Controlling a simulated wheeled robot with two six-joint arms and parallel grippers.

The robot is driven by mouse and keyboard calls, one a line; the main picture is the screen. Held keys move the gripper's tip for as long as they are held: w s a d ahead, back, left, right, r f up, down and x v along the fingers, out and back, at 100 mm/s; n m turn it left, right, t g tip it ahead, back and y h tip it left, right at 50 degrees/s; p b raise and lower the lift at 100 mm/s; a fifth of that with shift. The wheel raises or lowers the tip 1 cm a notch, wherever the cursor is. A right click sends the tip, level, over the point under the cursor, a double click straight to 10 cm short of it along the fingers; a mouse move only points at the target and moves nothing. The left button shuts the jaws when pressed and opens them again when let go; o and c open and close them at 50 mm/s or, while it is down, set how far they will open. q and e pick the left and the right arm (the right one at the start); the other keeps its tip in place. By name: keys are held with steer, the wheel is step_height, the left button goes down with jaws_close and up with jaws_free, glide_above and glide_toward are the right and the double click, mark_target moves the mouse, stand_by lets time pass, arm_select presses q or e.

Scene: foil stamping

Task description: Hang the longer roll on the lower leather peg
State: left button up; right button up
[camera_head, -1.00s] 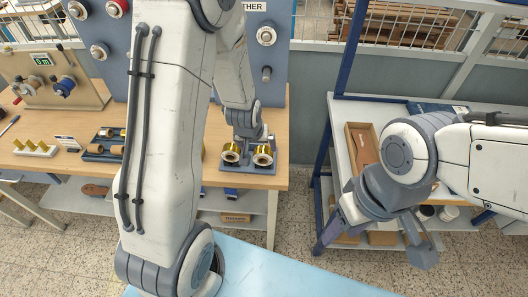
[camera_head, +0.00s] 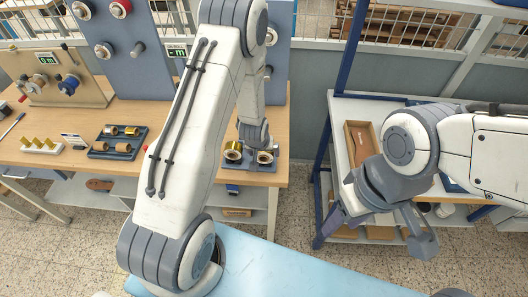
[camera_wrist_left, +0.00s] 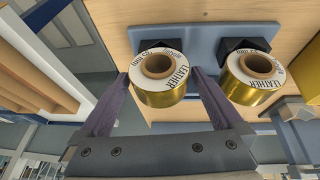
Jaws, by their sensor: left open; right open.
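Two gold foil rolls with white end faces marked LEATHER stand side by side in a blue holder (camera_wrist_left: 203,32) in the left wrist view: a left roll (camera_wrist_left: 160,92) and a right roll (camera_wrist_left: 256,92). I cannot tell which is longer. My left gripper (camera_wrist_left: 159,76) is open, with its fingers on either side of the left roll. In the head view the left gripper (camera_head: 254,146) is at the rolls, largely hidden by its arm. A bare grey peg (camera_head: 267,72) sticks out low on the blue panel behind. My right gripper (camera_head: 382,226) is open and empty at the right.
More foil rolls lie in a dark tray (camera_head: 118,142) on the wooden table (camera_head: 185,125). A white stand (camera_head: 41,145) with gold pieces is further left. A side shelf holds an open cardboard box (camera_head: 360,142). The light blue surface (camera_head: 290,268) in front is clear.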

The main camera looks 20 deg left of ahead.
arm_select(q)
steer(key=c, duration=1.2)
steer(key=shift+c, duration=0.2)
steer(key=shift+r, duration=0.15)
